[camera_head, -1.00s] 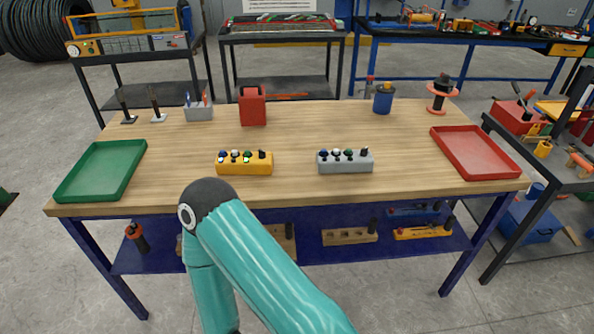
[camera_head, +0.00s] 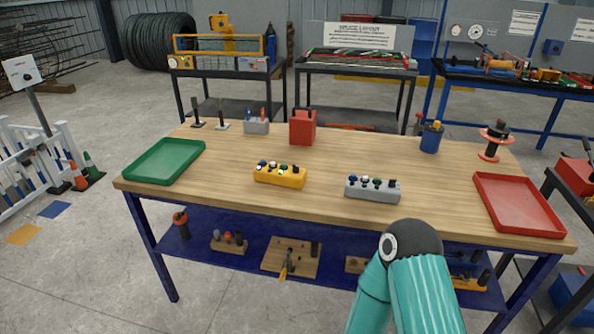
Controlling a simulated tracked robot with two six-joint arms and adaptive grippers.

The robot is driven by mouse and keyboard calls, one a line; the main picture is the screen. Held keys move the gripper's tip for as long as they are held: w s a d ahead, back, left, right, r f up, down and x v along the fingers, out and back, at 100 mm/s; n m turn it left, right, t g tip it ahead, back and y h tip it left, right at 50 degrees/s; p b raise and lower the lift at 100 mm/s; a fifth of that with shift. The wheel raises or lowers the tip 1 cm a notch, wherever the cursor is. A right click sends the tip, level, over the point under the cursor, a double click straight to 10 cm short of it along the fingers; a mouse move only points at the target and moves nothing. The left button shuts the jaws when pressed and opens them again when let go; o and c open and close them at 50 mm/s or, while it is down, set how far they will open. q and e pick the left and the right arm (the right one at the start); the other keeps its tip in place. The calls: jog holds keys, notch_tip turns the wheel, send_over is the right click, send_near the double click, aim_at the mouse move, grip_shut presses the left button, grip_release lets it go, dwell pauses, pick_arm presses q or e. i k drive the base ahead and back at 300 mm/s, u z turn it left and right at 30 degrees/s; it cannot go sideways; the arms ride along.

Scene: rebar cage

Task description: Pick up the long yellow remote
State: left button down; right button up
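The long yellow remote (camera_head: 279,176) lies on the wooden workbench (camera_head: 330,212), left of its middle. It is a yellow block with several dark, white and green knobs along its top. A similar grey remote (camera_head: 373,189) lies to its right. Nothing touches the yellow remote. Neither of my grippers is in view. Only a bent part of one of my arms, in a teal sleeve with a dark joint, shows at the bottom right, in front of the bench.
A green tray (camera_head: 165,161) is at the bench's left end and a red tray (camera_head: 518,204) at its right end. A red box (camera_head: 302,127), a grey holder (camera_head: 257,126), a blue cup (camera_head: 431,139) and a spool (camera_head: 494,142) stand along the back. Bare wood surrounds the remotes.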

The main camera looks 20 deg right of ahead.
aim_at(265, 173)
jog(key=z, duration=0.25)
jog(key=i, duration=0.95)
jog(key=u, duration=0.05)
